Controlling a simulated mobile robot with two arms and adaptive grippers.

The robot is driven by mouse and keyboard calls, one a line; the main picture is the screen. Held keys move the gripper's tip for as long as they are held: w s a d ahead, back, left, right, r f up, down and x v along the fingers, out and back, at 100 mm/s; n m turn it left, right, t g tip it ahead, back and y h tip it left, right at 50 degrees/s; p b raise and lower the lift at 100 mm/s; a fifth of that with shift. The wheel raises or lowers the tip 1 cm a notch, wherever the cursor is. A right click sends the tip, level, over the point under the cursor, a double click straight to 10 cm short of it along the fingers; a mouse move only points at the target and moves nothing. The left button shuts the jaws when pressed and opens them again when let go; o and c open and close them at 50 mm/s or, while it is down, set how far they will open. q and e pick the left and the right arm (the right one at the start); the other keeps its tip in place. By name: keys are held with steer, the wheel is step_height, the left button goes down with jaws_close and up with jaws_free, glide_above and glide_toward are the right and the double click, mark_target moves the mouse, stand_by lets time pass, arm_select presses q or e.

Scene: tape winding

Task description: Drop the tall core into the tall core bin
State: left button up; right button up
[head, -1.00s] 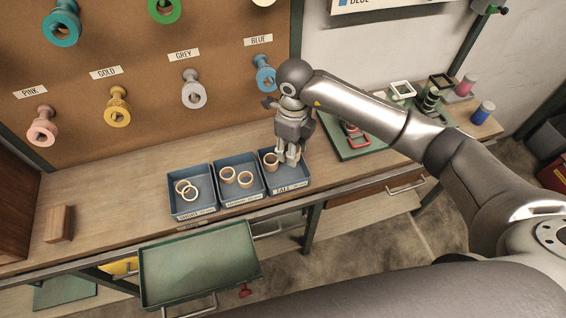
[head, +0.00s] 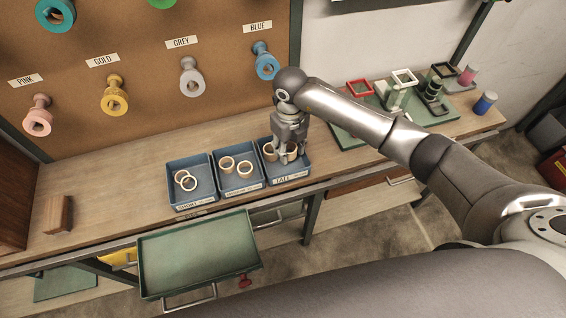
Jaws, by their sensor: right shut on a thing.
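My right gripper (head: 284,158) points down inside the tall core bin (head: 291,181), a blue tray with a "TALL" label on its front. It is shut on a pale wooden tall core (head: 292,150), which is partly hidden by the fingers. Another tall core (head: 269,153) sits in the same bin, just left of the fingers. I cannot tell whether the held core touches the bin floor. My left gripper is not in view.
The medium bin (head: 240,187) and short bin (head: 190,203) stand to the left, holding wooden rings. A green mat (head: 345,136) with upright frames lies to the right. A wooden block (head: 57,214) is at the left. An open green drawer (head: 200,252) juts out in front.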

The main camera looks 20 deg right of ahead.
steer(key=shift+f, duration=0.35)
steer(key=o, duration=0.8)
step_height(320, 180, up, 12)
steer(key=shift+r, duration=0.1)
stand_by(0.4)
